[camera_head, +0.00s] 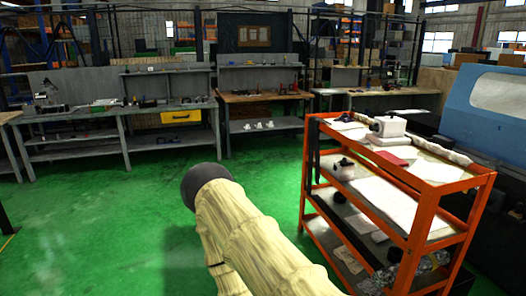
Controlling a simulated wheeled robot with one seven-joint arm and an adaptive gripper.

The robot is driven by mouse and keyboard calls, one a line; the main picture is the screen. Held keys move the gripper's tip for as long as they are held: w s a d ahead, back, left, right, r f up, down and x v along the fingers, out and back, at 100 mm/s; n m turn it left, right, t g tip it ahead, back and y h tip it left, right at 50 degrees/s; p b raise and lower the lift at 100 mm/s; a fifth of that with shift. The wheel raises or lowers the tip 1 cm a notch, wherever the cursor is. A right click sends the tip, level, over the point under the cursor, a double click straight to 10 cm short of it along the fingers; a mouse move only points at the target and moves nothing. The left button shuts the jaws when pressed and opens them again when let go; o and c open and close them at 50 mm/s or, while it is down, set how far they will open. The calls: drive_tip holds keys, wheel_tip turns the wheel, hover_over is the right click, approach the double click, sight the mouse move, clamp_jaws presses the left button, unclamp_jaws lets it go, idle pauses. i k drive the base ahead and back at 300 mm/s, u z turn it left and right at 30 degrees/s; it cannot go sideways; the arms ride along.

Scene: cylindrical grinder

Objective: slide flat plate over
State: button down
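An orange cart (408,240) with several shelves stands at the right. On its top lie flat pale sheets or plates, including one (436,169) near the right end. I cannot tell which of these is the task's flat plate. A white block (389,126) with a dark round part on its left stands on the cart top, and a small dark red flat item (399,153) lies in front of it. My pale, yellowish arm with a dark round cap reaches up from the bottom, left of the cart. My gripper is not in view.
A blue and grey machine (495,98) stands behind the cart at the right. Workbenches (125,127) line the back, one holding a yellow bin (181,117). The green floor (110,215) is open at the left. The cart's lower shelves hold assorted items.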

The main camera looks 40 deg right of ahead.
sight(399, 161)
drive_tip(key=u, duration=0.05)
drive_tip(key=i, duration=1.7)
drive_tip(key=z, duration=0.95)
drive_tip(key=i, duration=0.95)
drive_tip(key=z, duration=1.1)
